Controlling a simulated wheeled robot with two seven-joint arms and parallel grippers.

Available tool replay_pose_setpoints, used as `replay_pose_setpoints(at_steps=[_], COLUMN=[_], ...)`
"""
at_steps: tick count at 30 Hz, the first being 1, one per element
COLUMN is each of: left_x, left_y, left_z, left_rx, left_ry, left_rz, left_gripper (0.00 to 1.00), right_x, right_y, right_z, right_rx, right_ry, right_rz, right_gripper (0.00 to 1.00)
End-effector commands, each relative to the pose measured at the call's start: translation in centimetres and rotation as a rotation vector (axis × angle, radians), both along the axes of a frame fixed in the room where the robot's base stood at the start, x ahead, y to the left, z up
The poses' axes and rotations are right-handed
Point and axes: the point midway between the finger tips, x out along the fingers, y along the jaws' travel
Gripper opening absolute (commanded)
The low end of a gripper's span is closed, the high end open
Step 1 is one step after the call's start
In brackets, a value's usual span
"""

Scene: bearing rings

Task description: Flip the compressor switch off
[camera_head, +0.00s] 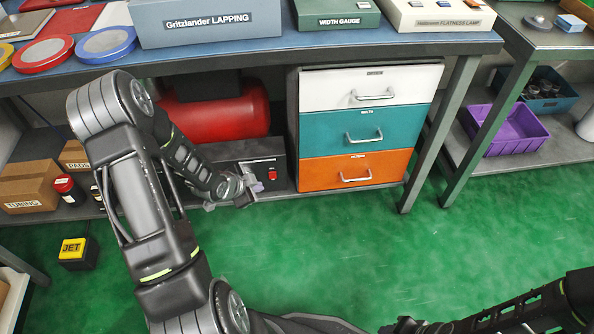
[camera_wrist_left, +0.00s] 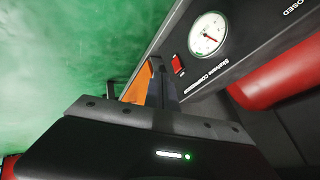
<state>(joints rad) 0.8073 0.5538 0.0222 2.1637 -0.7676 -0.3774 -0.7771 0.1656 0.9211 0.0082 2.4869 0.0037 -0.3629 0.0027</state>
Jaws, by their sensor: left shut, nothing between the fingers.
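The compressor is a red tank (camera_head: 215,115) with a dark front panel (camera_head: 225,158) on the shelf under the bench. Its small red switch (camera_head: 272,174) shows in the head view on the panel's right part. In the left wrist view the switch (camera_wrist_left: 178,65) sits beside a white round gauge (camera_wrist_left: 207,33) and the compressor lettering. My left gripper (camera_head: 256,187) is shut and empty, close in front of the panel just left of the switch. I cannot tell whether it touches. Its fingers (camera_wrist_left: 163,92) point toward the switch area in the wrist view. Which way the switch is tipped is unclear.
A drawer cabinet (camera_head: 370,80) with white, teal and orange fronts stands right of the panel. Cardboard boxes (camera_head: 28,187) and small jars are at left on the shelf. My right arm lies low at right, its end (camera_head: 402,325) cut by the edge. Green floor is open ahead.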

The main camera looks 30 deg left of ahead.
Motion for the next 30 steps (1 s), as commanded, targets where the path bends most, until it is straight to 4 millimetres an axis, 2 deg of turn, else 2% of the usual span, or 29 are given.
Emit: replay_pose_setpoints(at_steps=[6, 19, 25, 30], left_x=[0.0, 0.2, 1.2, 3.0], left_y=[-0.2, -0.2, -0.3, -0.4], left_z=[0.0, -0.3, -1.8, -4.1], left_rx=[0.06, 0.063, 0.062, 0.061], left_ry=[-0.003, -0.002, -0.001, -0.001], left_rz=[-0.085, -0.089, -0.09, -0.09], left_gripper=[0.0, 0.0, 0.0, 0.0], right_x=[0.0, 0.0, 0.2, 0.4], right_y=[0.0, 0.0, -0.1, -0.3], right_z=[0.0, -0.1, -1.0, -2.3], right_rx=[0.001, 0.0, -0.003, -0.004], right_ry=[-0.001, -0.001, -0.003, -0.009], right_rz=[0.001, 0.0, -0.005, -0.009], right_gripper=[0.36, 0.36, 0.36, 0.36])
